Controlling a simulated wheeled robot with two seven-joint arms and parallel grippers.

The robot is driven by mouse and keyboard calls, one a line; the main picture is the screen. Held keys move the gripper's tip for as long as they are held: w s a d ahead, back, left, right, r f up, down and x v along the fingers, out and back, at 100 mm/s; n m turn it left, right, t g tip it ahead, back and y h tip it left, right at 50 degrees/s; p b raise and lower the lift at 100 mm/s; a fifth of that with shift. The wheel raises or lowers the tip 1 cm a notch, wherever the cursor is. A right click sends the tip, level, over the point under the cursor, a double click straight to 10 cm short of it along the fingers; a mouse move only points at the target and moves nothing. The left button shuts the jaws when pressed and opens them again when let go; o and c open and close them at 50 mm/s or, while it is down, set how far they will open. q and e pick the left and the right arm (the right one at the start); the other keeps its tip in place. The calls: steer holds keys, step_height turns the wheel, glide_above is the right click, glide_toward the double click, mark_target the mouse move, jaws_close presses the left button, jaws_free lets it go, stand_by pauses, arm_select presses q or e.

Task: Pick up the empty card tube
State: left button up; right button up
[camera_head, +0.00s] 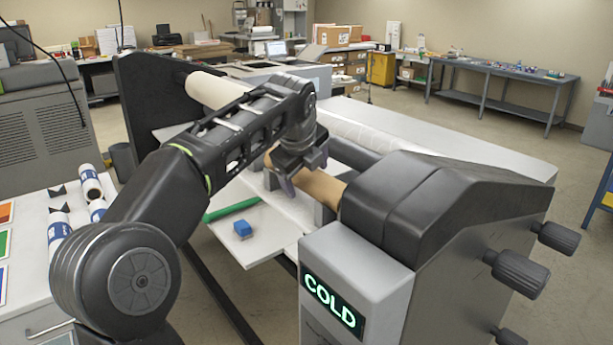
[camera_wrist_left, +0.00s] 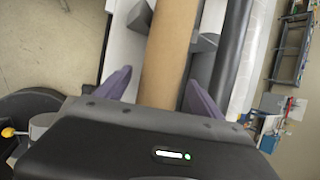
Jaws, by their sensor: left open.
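The card tube (camera_head: 318,186) is a brown cylinder lying across grey supports in the laminator, partly hidden by my left gripper and the machine's end housing. In the left wrist view the tube (camera_wrist_left: 168,52) runs up the picture between the two fingers. My left gripper (camera_head: 305,178) is at the tube with its purple fingers apart, one on each side. In the left wrist view the gripper (camera_wrist_left: 158,90) is open around the tube, with a gap seen at the left finger. My right gripper is not in view.
The laminator's end housing (camera_head: 440,210) with knobs and a COLD display (camera_head: 333,300) stands close on the right. A blue block (camera_head: 242,229) and a green bar (camera_head: 230,209) lie on the feed table (camera_head: 270,241). Labelled rolls (camera_head: 90,182) lie on the left cabinet.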

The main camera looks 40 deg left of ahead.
arm_select(q)
steer(key=shift+c, duration=0.5)
steer(key=c, duration=1)
steer(key=shift+o, duration=0.2)
steer(key=shift+r, duration=0.15)
steer(key=shift+r, duration=0.8)
steer(key=shift+s+a+r+b, duration=0.1)
steer(key=shift+s+r+b, duration=0.25)
steer(key=shift+r+b, duration=0.3)
steer(key=s+a+b, duration=0.2)
steer(key=s+b, duration=0.1)
steer(key=s, duration=0.5)
steer(key=s+a+b, duration=0.2)
steer(key=s+a, duration=0.1)
steer(key=s, duration=0.5)
steer(key=shift+s+r+b, duration=0.2)
steer(key=shift+s+b, duration=0.1)
steer(key=shift+b, duration=0.1)
